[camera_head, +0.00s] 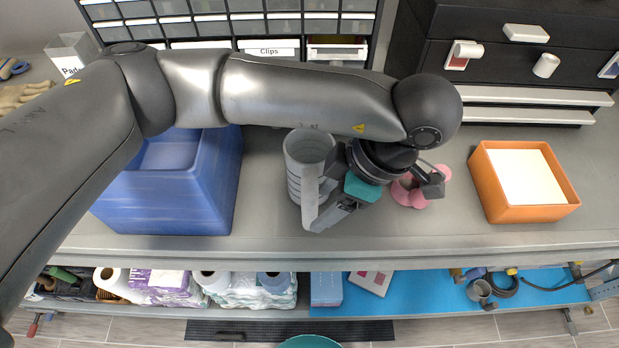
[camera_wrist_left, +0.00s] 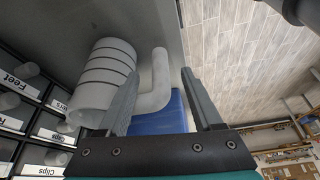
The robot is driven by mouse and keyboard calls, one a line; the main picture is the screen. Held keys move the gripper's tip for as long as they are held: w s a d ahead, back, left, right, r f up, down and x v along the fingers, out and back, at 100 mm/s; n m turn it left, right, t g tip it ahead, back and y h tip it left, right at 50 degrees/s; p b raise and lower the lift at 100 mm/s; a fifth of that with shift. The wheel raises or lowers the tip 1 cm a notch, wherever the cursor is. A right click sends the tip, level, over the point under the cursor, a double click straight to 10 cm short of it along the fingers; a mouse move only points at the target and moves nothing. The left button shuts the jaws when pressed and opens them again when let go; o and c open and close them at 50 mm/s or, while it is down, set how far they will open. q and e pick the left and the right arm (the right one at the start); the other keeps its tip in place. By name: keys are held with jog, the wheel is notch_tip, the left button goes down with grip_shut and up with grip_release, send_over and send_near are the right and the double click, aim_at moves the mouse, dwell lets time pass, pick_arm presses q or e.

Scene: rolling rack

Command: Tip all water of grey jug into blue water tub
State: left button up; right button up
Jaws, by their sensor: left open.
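The grey jug (camera_head: 308,148) stands upright on the bench, with a see-through body marked by dark rings and its handle (camera_head: 309,200) toward the front. My left gripper (camera_head: 329,190) is open, just right of the jug at the handle. In the left wrist view, the jug (camera_wrist_left: 108,72) lies at left and its handle (camera_wrist_left: 156,88) shows between the open fingers (camera_wrist_left: 158,90); I see no grip on it. The blue water tub (camera_head: 175,205) stands on the bench left of the jug, partly hidden by my arm. Its wall also shows in the left wrist view (camera_wrist_left: 162,122). My right gripper is not in view.
Pink objects (camera_head: 409,192) lie beside my left wrist. An orange box (camera_head: 530,213) with a white inside stands at right. Labelled bins (camera_head: 268,48) line the back. The bench's front edge is close, above a lower shelf (camera_head: 430,296) of goods.

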aim_at(311, 213)
pick_arm(q)
jog(key=x, duration=0.2)
jog(key=p+x, duration=0.1)
jog(key=shift+a+f, duration=0.25)
jog(key=shift+a, duration=0.15)
jog(key=shift+w+a+f, duration=0.1)
jog(key=shift+f, duration=0.35)
grip_shut()
dwell(0.7)
